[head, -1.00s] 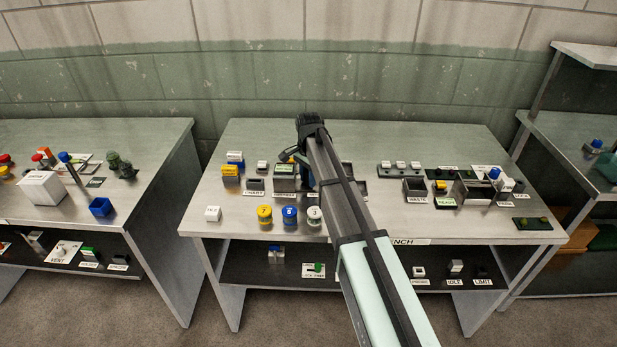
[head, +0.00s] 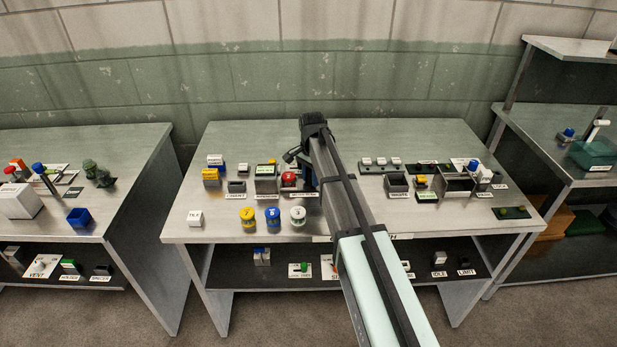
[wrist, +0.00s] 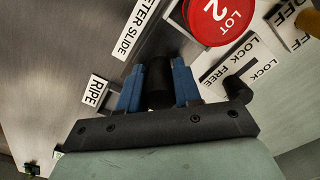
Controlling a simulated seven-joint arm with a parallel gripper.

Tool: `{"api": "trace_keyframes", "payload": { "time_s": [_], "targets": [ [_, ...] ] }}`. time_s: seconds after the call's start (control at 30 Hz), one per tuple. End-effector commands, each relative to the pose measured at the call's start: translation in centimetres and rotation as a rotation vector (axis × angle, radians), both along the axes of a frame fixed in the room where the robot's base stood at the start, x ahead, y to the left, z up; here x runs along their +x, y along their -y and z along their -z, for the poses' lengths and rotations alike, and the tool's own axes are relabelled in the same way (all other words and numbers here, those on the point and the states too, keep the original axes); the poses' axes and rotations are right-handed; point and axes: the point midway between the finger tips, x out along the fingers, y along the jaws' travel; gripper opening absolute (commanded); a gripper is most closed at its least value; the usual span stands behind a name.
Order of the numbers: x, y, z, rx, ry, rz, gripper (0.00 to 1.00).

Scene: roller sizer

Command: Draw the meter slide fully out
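In the wrist view, the white meter slide label (wrist: 134,28), partly cut off at the top, lies just beyond my gripper. My gripper (wrist: 158,84) has blue fingers that stand close against both sides of a dark upright knob (wrist: 158,76), with no clear gap. The knob stands next to the label and looks like the slide's handle. The slide's track is mostly hidden by the fingers and palm. In the head view my arm covers the fingertips and knob; a bit of blue finger shows beside the arm.
A red round LOT 2 piece (wrist: 213,18) stands close to the right finger in the wrist view. A LOCK/FREE plate (wrist: 240,65) and a dark knob (wrist: 238,88) lie beside it. Numbered jars (head: 272,217) stand near the bench's front edge.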

Motion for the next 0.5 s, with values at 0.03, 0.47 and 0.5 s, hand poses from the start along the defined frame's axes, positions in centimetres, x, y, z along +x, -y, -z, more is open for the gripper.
{"api": "trace_keyframes", "payload": {
  "time_s": [0.03,0.47,0.5],
  "targets": [
    [0.0,0.0,0.0,0.0,0.001,0.0,0.38],
    [0.0,0.0,-0.8,0.001,0.001,0.0,0.43],
    [0.0,0.0,-1.1,0.001,0.001,0.0,0.43]
  ]
}}
